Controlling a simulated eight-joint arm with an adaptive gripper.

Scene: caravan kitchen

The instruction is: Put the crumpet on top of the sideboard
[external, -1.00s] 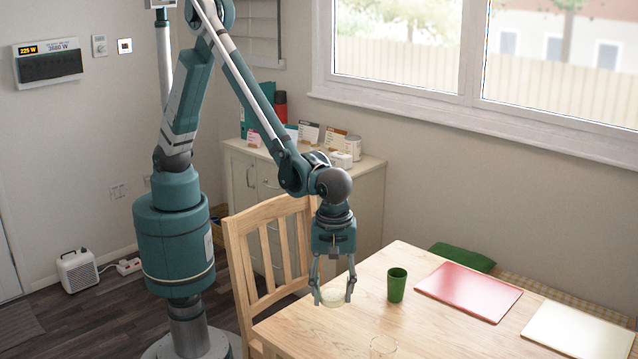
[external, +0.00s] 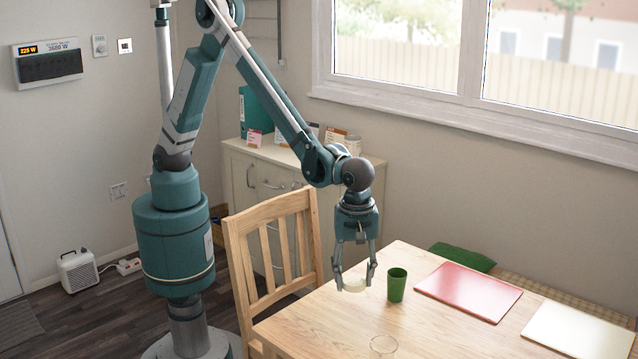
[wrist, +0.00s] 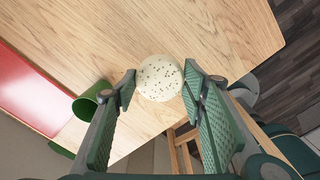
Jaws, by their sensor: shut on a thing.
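The crumpet (external: 354,284) is a pale round disc with small dark holes on its top. In the wrist view the crumpet (wrist: 160,78) sits between the two fingertips of my gripper (wrist: 157,88). I cannot tell how far it is above the table. The sideboard (external: 243,170) is a cream cabinet against the back wall, behind the chair; my arm hides part of its top.
A green cup (external: 397,285) stands just right of my gripper. A clear glass (external: 383,345), a red mat (external: 468,291) and a pale mat (external: 575,334) are on the table (external: 310,325). A wooden chair (external: 240,262) stands before the sideboard. Boxes and a green binder (external: 258,112) occupy the sideboard top.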

